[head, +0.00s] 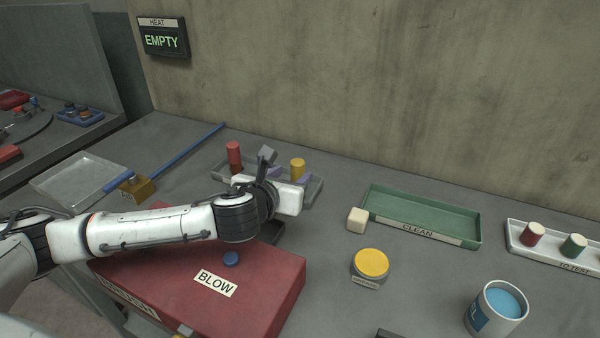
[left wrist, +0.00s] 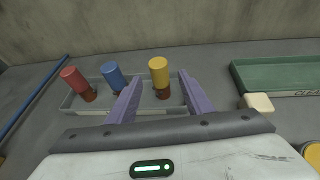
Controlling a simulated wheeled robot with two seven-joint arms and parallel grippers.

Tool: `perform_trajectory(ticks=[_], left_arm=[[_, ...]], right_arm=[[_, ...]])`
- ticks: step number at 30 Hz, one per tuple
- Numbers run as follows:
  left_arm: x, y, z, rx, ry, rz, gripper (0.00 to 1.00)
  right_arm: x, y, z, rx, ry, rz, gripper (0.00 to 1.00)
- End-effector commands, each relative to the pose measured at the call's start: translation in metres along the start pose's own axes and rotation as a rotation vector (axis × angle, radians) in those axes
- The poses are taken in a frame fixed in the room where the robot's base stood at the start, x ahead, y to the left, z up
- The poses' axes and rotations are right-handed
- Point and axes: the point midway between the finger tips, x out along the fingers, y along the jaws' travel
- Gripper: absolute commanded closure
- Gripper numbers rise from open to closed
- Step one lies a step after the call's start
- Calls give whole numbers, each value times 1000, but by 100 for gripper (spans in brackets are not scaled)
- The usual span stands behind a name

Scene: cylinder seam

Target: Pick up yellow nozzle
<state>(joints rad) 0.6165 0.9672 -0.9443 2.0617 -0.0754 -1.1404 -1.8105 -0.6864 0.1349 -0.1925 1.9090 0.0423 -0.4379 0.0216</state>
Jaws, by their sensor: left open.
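The yellow nozzle (head: 297,168) stands upright at the right end of a grey tray (head: 316,186) in the head view. In the left wrist view the yellow nozzle (left wrist: 159,72) has a brown lower part and shows between and beyond the purple fingers of my left gripper (left wrist: 160,92). The fingers are open and empty, one to each side of it in that picture. In the head view my left gripper (head: 288,180) is over the tray, partly hiding it. A red nozzle (head: 233,154) stands at the tray's left end. A blue nozzle (left wrist: 113,75) shows only in the left wrist view.
A red box labelled BLOW (head: 270,285) lies below my left arm. A green CLEAN tray (head: 420,212), a cream block (head: 357,219), a yellow-topped round tin (head: 370,265) and a blue-filled cup (head: 496,308) stand to the right. A blue rod (head: 190,150) lies at the back left.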

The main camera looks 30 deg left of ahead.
Motion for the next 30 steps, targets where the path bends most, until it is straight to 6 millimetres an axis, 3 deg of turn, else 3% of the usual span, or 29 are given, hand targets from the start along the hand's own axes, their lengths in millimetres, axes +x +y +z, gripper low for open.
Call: perform_trajectory(ticks=[15,24,30], left_arm=[[56,1,-11,-2,0,0,54],[61,1,-11,-2,0,0,54],[61,1,-11,-2,0,0,86]], right_arm=[[-2,1,-3,2,3,1,69],[-2,1,-3,3,3,1,69],[-2,1,-3,3,4,2,69]])
